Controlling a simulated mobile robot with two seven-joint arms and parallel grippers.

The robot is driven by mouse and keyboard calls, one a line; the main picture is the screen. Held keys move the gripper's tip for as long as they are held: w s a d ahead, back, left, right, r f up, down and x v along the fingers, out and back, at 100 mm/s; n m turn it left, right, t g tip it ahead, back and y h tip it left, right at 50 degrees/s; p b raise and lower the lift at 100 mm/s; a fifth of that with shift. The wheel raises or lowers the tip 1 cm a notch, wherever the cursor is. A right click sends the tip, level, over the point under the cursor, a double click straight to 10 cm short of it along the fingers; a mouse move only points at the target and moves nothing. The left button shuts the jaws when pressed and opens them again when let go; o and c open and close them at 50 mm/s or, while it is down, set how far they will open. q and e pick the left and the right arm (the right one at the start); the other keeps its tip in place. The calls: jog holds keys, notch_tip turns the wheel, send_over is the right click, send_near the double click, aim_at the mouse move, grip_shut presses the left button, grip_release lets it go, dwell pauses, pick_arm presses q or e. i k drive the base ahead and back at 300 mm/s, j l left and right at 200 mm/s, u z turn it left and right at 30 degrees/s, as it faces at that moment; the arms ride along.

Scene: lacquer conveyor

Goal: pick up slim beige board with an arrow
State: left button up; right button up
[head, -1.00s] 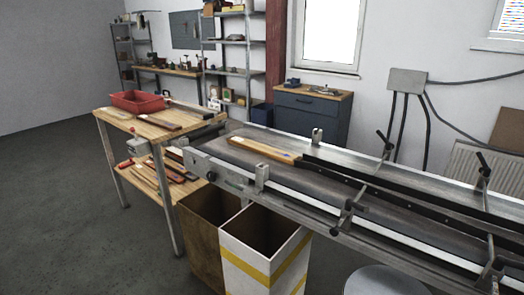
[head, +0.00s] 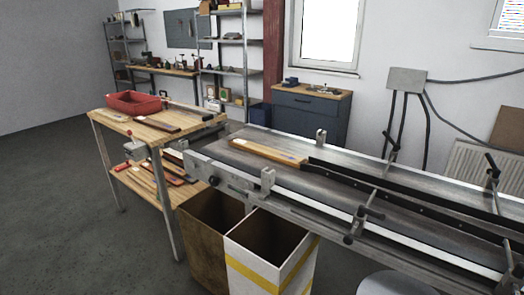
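Neither of my grippers is in the head view.
A wooden table (head: 143,124) at left carries a red tray (head: 133,103) and dark boards, with several boards on its lower shelf. Two open boxes, one brown (head: 209,235) and one white with yellow stripes (head: 270,255), stand below the conveyor. The floor at left is clear.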

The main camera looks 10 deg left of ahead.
aim_at(294, 162)
jog(key=i+j, duration=0.15)
jog(key=j, duration=0.2)
jog(key=i+j, duration=0.15)
jog(key=j, duration=0.2)
jog(key=i+j+z, duration=0.1)
jog(key=j, duration=0.25)
jog(key=i+j, duration=0.15)
jog(key=j, duration=0.2)
jog(key=i+j+z, duration=0.1)
jog(key=j, duration=0.25)
jog(key=i+j, duration=0.15)
jog(key=j, duration=0.25)
jog(key=i+j, duration=0.1)
jog(key=j, duration=0.25)
jog(key=i+z, duration=0.05)
